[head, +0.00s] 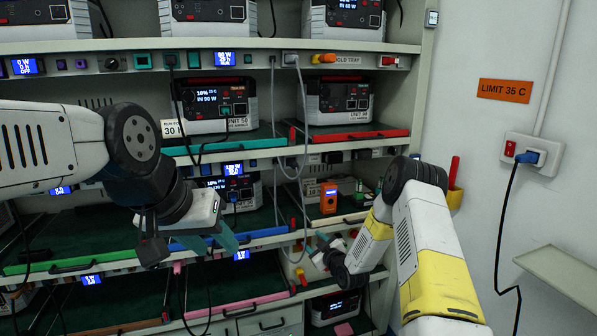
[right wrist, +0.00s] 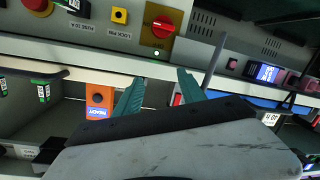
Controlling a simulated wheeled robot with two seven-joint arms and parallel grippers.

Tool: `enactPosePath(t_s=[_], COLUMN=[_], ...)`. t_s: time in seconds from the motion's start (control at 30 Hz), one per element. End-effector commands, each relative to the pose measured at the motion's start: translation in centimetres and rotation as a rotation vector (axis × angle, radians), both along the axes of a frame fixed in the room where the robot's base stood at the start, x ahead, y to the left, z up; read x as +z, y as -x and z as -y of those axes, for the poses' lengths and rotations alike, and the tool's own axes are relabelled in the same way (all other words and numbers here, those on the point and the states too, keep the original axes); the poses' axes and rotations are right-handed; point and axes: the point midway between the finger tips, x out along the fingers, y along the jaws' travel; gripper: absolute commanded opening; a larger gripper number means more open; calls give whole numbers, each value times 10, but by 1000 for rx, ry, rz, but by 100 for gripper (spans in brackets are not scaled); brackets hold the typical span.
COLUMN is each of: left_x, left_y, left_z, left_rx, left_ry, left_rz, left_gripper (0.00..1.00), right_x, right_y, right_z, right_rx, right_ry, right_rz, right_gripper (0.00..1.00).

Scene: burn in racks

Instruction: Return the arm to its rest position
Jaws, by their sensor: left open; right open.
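My left arm (head: 40,145) comes in from the left. Its gripper (head: 192,243) points down in front of the rack's middle shelves, with its fingers apart and nothing visible between them. My right arm (head: 428,240), white and yellow, rises from the lower right and bends back toward the rack. Its gripper (head: 318,250) is in front of the lower shelves, partly hidden by the wrist. In the right wrist view the two teal fingers of the right gripper (right wrist: 160,92) are spread, with nothing seen held between them.
The rack holds several power units, such as one on the upper right shelf (head: 338,100), with hanging cables. An orange device (head: 328,198) stands near the right gripper. A red switch (right wrist: 162,27) shows in the wrist view.

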Motion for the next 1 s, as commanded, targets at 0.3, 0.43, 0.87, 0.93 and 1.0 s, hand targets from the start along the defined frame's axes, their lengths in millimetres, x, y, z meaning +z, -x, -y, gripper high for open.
enactPosePath(t_s=[0.3, 0.43, 0.87, 0.93, 1.0], left_x=[0, 0, 0, 0, 0], left_y=[0, 0, 0, 0, 0], left_z=[0, 0, 0, 0, 0], left_rx=[0, 0, 0, 0, 0], left_ry=[0, 0, 0, 0, 0], left_rz=[0, 0, 0, 0, 0], left_gripper=[43, 43, 43, 43, 43], right_x=[132, 181, 297, 306, 313], right_y=[13, 42, 216, 252, 290], right_z=[35, 51, 91, 93, 95], right_rx=[-91, -151, -363, -391, -416], right_ry=[58, 56, -69, -103, -138], right_rz=[-211, -307, -627, -680, -733], right_gripper=[48, 48, 48, 48, 48])
